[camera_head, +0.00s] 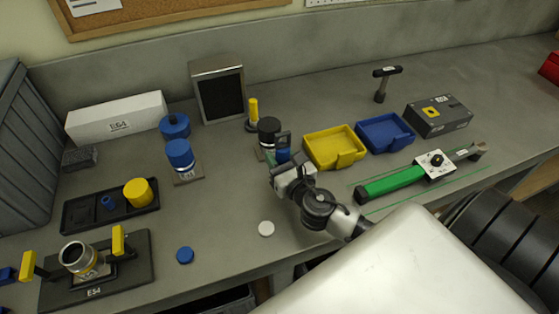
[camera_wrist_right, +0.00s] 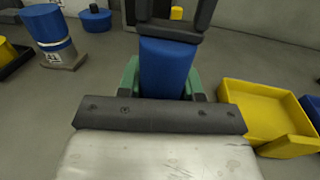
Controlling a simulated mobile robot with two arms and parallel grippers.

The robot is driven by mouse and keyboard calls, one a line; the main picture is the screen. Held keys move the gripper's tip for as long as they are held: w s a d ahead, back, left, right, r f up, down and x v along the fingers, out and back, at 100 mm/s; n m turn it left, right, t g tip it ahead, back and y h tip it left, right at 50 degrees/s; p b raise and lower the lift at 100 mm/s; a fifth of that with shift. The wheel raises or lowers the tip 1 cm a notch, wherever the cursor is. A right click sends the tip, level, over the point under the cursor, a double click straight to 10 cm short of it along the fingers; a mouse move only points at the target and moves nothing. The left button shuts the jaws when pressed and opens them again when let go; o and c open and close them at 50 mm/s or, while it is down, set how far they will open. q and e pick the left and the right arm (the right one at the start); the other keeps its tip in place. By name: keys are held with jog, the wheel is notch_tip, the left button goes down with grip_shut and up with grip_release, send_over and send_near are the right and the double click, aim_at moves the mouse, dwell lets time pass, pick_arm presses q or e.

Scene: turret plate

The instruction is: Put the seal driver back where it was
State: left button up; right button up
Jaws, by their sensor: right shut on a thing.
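My right gripper (camera_head: 283,163) is shut on a blue cylindrical piece (camera_head: 282,156), which I take to be the seal driver. In the right wrist view the blue body (camera_wrist_right: 165,68) sits between green parts at its sides, with a dark U-shaped frame above it. The gripper is right beside a black-topped cylinder (camera_head: 269,128) on a small stand; I cannot tell whether they touch. The lower end of the held piece is hidden. My left gripper is not in view.
A yellow bin (camera_head: 334,148) and a blue bin (camera_head: 384,132) stand right of the gripper. A blue cylinder (camera_head: 180,154) on a stand and a yellow-topped piece (camera_head: 253,107) are to the left and behind. Bare bench lies around the white disc (camera_head: 266,228).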

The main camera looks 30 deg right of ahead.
jog(key=shift+f, duration=0.75)
jog(key=shift+f, duration=0.25)
jog(key=o, duration=1)
jog(key=shift+r, duration=0.15)
jog(key=shift+s+r, duration=0.1)
jog(key=s+b, duration=0.1)
jog(key=s, duration=0.2)
jog(key=s+b, duration=0.1)
jog(key=s, duration=0.3)
jog(key=s+b, duration=0.1)
jog(key=s, duration=0.2)
jog(key=shift+s+a+b, duration=0.3)
jog(key=shift+s+a, duration=0.05)
jog(key=shift+a, duration=0.05)
jog(key=shift+s, duration=0.55)
